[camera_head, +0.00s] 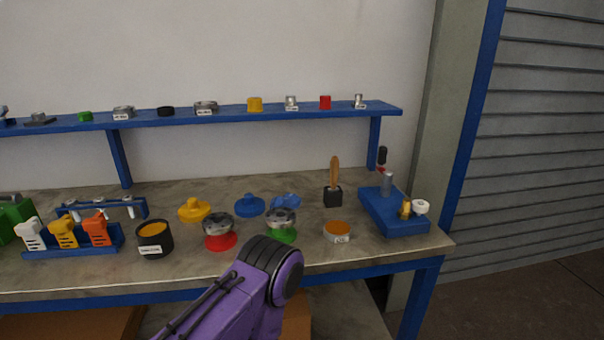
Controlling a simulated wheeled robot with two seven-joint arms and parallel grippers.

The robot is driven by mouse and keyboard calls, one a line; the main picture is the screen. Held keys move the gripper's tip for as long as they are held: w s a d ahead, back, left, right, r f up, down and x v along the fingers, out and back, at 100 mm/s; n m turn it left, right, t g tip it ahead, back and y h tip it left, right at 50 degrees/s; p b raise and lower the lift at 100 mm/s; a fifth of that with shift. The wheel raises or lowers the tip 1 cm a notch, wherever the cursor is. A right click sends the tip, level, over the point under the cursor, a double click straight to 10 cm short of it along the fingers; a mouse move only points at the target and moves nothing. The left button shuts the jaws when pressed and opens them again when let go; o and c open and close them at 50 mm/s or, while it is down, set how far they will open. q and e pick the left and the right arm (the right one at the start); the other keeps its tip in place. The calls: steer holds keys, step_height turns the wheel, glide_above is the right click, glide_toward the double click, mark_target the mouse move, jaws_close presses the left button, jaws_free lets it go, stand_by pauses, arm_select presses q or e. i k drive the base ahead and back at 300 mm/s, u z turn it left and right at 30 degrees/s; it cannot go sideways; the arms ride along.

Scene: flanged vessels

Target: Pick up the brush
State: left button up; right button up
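What looks like the brush (335,170) is an upright wooden, tan handle standing in a small black block-shaped holder (333,197) on the workbench, right of the middle. Its lower end is hidden in the holder, so I cannot see bristles. A purple and black link of my own arm reaches up from the bottom, in front of the bench edge and apart from the brush. Neither of my grippers shows in this view.
Flanged vessels (220,231) with red and green bases stand left of the brush. An orange-filled dish (337,231) sits in front of it, and a blue tray (385,215) is to its right. A blue shelf (220,117) runs above the bench (290,192).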

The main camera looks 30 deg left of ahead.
mark_target(334, 166)
steer(key=u, duration=0.7)
steer(key=i, duration=0.65)
steer(key=u, duration=0.8)
